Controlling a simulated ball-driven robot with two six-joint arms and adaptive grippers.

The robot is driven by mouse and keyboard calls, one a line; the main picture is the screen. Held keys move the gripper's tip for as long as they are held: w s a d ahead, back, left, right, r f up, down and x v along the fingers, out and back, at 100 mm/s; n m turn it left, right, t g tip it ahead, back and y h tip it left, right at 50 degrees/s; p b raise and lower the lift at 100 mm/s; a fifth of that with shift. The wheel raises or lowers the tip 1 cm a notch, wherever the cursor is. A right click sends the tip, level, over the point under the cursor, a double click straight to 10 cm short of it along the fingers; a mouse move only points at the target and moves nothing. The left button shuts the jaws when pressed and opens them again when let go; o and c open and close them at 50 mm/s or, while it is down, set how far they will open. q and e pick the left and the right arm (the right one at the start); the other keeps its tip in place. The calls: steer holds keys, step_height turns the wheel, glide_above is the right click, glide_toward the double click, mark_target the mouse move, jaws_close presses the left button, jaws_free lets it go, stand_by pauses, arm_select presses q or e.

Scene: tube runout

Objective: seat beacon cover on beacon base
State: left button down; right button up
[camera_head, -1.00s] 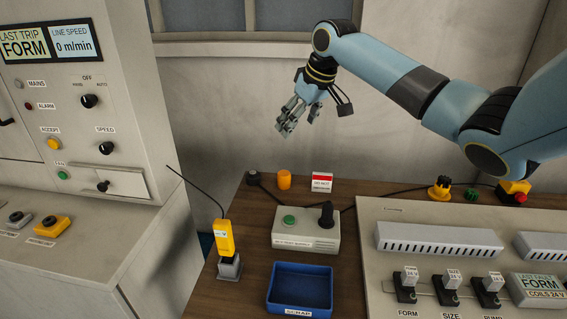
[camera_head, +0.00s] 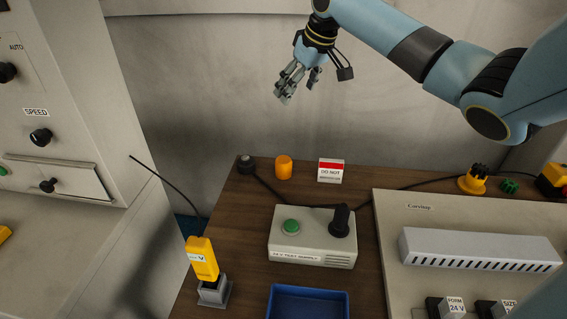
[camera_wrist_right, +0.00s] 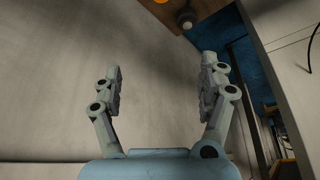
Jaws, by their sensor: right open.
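The beacon cover (camera_head: 283,167) is a small orange cylinder standing upright near the table's back edge. It shows only as an orange sliver at the top edge of the right wrist view (camera_wrist_right: 161,1). The beacon base (camera_head: 245,163) is a dark, round piece with a cable, just left of the cover and apart from it. It also shows near the top of the right wrist view (camera_wrist_right: 187,19). My right gripper (camera_head: 298,88) is open and empty, in the air above the cover. Its fingers are spread apart in the wrist view (camera_wrist_right: 162,75). My left gripper is out of view.
A red-and-white sign (camera_head: 330,171) stands right of the cover. In front are a test supply box (camera_head: 312,246) with an upright black knob and a blue tray (camera_head: 308,290). A yellow device (camera_head: 202,258) stands at the table's left edge. A grey panel (camera_head: 405,207) fills the right.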

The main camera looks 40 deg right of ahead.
steer(key=b, duration=1.5)
glide_toward(285, 160)
step_height(285, 160, down, 2)
steer(key=x, duration=0.5)
steer(key=shift+w+d+f+b, duration=0.15)
steer(key=shift+d+f+b, duration=0.05)
steer(key=shift+d+b, duration=0.15)
steer(key=x, duration=0.3)
steer(key=a+b+x, duration=0.1)
steer(key=shift+w+f, duration=0.2)
steer(key=shift+w, duration=0.15)
steer(key=shift+w+d+f, duration=0.1)
steer(key=shift+d+f, duration=0.05)
steer(key=shift+f, duration=0.15)
steer(key=c, duration=1.2)
